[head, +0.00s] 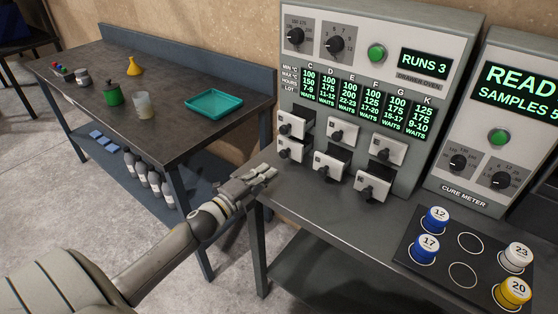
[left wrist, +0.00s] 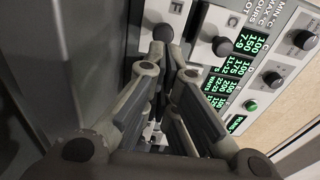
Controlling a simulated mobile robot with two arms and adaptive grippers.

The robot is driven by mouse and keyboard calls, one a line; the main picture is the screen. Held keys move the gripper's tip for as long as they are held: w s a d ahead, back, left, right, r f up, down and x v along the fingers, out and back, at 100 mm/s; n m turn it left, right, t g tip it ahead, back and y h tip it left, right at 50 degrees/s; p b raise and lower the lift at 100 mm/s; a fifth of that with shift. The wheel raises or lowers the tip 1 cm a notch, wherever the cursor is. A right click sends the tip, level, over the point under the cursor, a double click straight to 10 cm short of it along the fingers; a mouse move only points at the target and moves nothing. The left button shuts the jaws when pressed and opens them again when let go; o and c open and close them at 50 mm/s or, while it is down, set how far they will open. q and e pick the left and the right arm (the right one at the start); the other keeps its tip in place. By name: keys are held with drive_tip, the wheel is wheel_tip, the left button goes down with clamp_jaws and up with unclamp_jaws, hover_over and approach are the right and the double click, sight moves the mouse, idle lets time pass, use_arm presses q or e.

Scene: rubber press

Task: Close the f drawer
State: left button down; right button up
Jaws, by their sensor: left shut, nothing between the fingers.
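The F drawer (head: 290,150) is the lower-left drawer of the oven's block, a white front with a black knob. It appears to stand out from the panel; how far is hard to tell. In the left wrist view the F drawer (left wrist: 157,14) shows its letter and knob, just beyond the fingers. My left gripper (head: 268,174) is shut and empty, just left of and below the drawer, by the bench's left edge. Its fingers also show in the left wrist view (left wrist: 169,72); contact with the knob cannot be told. My right gripper is not in view.
The drawer oven (head: 365,45) has other drawers close by; the lower-middle (head: 330,165) and lower-right (head: 373,181) ones stand out. A cure meter (head: 500,120) and a sample mat (head: 450,252) are to the right. A side table (head: 175,130) is at the left.

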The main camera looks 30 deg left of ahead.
sight(285, 157)
use_arm(q)
drive_tip(key=w, duration=0.3)
drive_tip(key=w+p, duration=0.1)
drive_tip(key=shift+w+d+r, duration=0.1)
drive_tip(key=shift+w+d, duration=0.2)
drive_tip(key=shift+w, duration=0.1)
drive_tip(key=shift+w+d, duration=0.1)
drive_tip(key=shift+w, duration=0.4)
